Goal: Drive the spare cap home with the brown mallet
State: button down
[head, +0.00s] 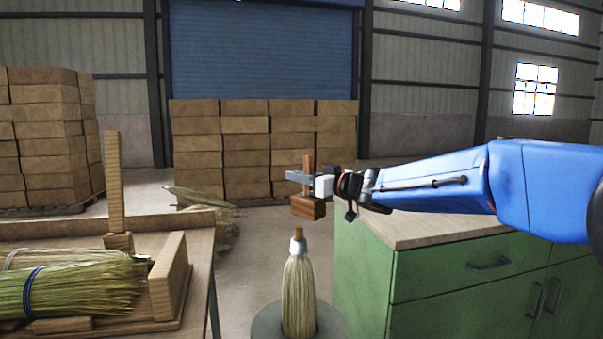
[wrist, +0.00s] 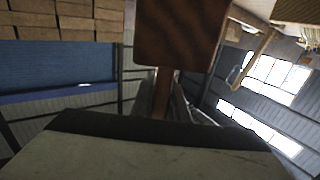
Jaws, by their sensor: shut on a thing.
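My gripper (head: 306,180) is shut on the handle of the brown mallet (head: 308,207). The mallet hangs head down, with its handle rising above the jaws. In the wrist view the mallet's dark brown head (wrist: 185,35) fills the upper middle, and its handle runs down to the jaws. Below the mallet in the head view, a pale straw broom (head: 299,295) stands upright. A grey-white cap (head: 298,246) sits at its neck with a short brown wooden stub above it. The mallet head is apart from the stub, above it and slightly right in the picture.
The broom stands on a round grey stand (head: 265,324). A green cabinet (head: 440,275) with a wooden top is on the right. A wooden bench (head: 198,300) with straw bundles (head: 75,284) and an upright post is on the left. Stacked boxes (head: 245,145) stand behind.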

aim_at(299, 204)
jog(key=shift+f, duration=1.85)
jog(key=shift+f, duration=2.45)
jog(key=shift+r, duration=0.1)
jog(key=shift+r, duration=3.2)
jog(key=shift+s, duration=0.1)
